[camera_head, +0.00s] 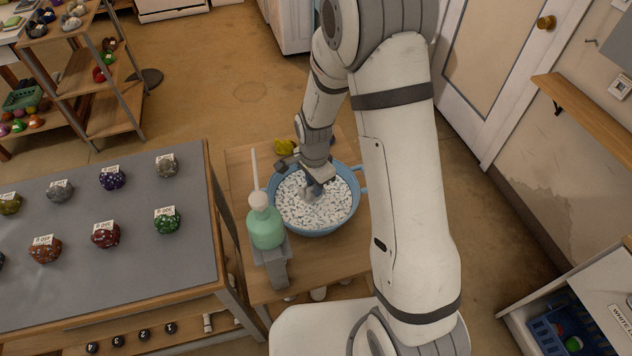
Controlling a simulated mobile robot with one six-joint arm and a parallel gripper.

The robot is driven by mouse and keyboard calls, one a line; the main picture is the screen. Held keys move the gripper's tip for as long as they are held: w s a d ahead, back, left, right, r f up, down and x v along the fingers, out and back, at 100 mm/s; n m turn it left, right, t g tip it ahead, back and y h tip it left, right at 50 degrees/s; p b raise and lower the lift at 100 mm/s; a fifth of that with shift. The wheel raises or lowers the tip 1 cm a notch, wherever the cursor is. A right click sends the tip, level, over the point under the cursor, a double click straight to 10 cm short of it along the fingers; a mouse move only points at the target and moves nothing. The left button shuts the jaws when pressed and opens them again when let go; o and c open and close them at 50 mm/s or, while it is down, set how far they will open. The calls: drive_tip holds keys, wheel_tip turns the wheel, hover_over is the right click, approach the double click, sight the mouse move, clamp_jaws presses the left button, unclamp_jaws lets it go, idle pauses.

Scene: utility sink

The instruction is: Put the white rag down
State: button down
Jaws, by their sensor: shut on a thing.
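My gripper (313,187) reaches down into a blue bowl (276,212) with handles, filled with small white pieces. The gripper is shut on a small pale thing at its fingertips, low over or among the pieces. This may be the white rag, but it is too small and too like the filling to make out its outline. I cannot tell whether it touches the pieces. No other white rag stands out in view.
The bowl stands on a small wooden table (245,190). A grey-topped table (120,270) with labelled stones is left. Open floor lies behind.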

drive_tip(key=c, duration=1.2)
unclamp_jaws()
wheel_tip(320, 180, up, 7)
drive_tip(key=p, duration=0.4)
